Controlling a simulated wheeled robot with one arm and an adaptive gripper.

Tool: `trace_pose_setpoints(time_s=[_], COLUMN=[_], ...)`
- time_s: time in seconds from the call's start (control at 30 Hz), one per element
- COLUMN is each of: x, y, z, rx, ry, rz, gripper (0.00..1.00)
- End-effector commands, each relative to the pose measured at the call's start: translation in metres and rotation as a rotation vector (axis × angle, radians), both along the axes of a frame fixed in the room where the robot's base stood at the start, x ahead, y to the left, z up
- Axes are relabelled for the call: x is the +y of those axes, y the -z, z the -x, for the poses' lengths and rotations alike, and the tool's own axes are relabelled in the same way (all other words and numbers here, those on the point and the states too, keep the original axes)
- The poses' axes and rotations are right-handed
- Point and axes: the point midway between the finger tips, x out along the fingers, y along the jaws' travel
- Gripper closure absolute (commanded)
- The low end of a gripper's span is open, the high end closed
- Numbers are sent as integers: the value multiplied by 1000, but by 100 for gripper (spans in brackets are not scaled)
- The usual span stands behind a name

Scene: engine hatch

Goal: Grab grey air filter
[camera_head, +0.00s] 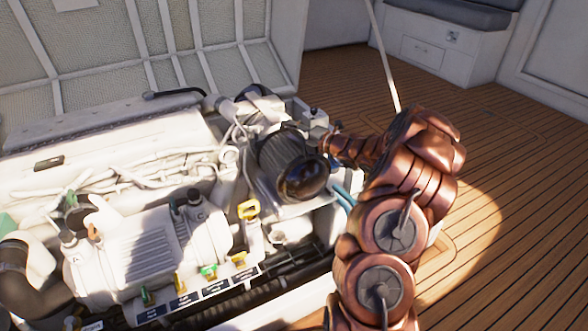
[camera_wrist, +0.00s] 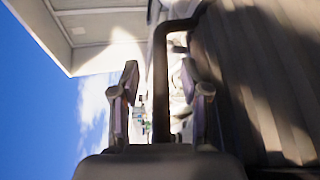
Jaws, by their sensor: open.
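A dark grey ribbed cylinder (camera_head: 278,152) with a glossy black rounded end (camera_head: 303,178) sits on the right end of the engine in the head view. It looks like the grey air filter. My copper arm stands just right of it, and one ridged section reaches left toward it. My gripper's fingers are not clear in the head view. In the wrist view my gripper (camera_wrist: 160,72) is open, with its two fingers apart and nothing held between them. The filter cannot be made out in the wrist view.
The white engine (camera_head: 150,240) has hoses, cables and coloured caps. The raised hatch lid (camera_head: 110,45) stands behind it, and a thin strut (camera_head: 385,55) rises at right. Open wooden deck (camera_head: 510,170) lies to the right. A dark bent pipe (camera_wrist: 160,50) shows beyond the fingers.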

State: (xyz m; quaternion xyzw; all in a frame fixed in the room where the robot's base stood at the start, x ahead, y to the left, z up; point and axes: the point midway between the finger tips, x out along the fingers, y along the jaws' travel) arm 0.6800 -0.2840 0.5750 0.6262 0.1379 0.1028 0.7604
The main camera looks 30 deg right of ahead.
Motion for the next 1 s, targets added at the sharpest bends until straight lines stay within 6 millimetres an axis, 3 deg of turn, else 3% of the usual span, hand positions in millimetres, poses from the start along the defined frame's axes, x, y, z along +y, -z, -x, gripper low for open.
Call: trace_pose_setpoints(time_s=[0.1, 0.53, 1.0], x=[0, 0, 0], y=[0, 0, -1], z=[0, 0, 0], rx=[0, 0, -2], ry=[0, 0, 0], rz=[0, 0, -1], gripper=[54, 99, 100])
